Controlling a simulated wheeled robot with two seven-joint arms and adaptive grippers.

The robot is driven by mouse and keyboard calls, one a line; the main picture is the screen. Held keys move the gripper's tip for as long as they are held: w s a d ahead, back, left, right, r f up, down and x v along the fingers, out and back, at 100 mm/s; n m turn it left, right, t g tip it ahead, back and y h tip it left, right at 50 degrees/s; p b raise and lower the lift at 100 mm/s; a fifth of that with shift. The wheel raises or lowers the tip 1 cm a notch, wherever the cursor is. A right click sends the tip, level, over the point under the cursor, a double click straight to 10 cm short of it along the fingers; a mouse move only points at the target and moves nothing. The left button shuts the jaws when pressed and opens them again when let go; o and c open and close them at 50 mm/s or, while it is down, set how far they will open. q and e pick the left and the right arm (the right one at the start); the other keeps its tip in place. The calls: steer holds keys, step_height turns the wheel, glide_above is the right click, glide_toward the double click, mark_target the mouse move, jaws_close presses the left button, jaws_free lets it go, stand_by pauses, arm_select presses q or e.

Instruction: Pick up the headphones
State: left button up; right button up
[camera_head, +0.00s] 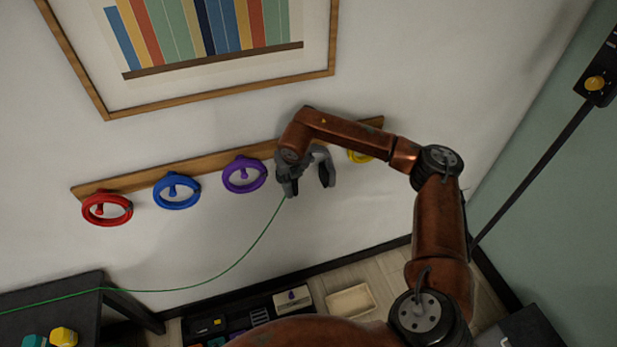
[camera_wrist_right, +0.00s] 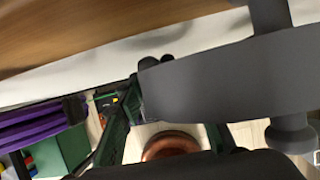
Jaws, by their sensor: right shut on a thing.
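The headphones (camera_head: 327,173) are dark grey and are at the wooden wall rail, between the purple ring and the yellow ring. In the right wrist view their grey band (camera_wrist_right: 235,82) fills the right side, close to the camera. My right gripper (camera_head: 287,183) is at the left side of the headphones and is shut on them. My arm hides part of the headband, so I cannot tell whether they still touch a peg. My left gripper is not in view.
Red (camera_head: 107,208), blue (camera_head: 177,191), purple (camera_head: 244,175) and yellow (camera_head: 360,156) rings hang along the wooden rail (camera_head: 140,180). A thin green cord (camera_head: 225,270) runs from near my right gripper to the dark table (camera_head: 60,292). A cream tray (camera_head: 350,301) is below.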

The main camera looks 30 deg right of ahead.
steer(key=c, duration=0.6)
steer(key=shift+c, duration=0.6)
steer(key=shift+r, duration=0.15)
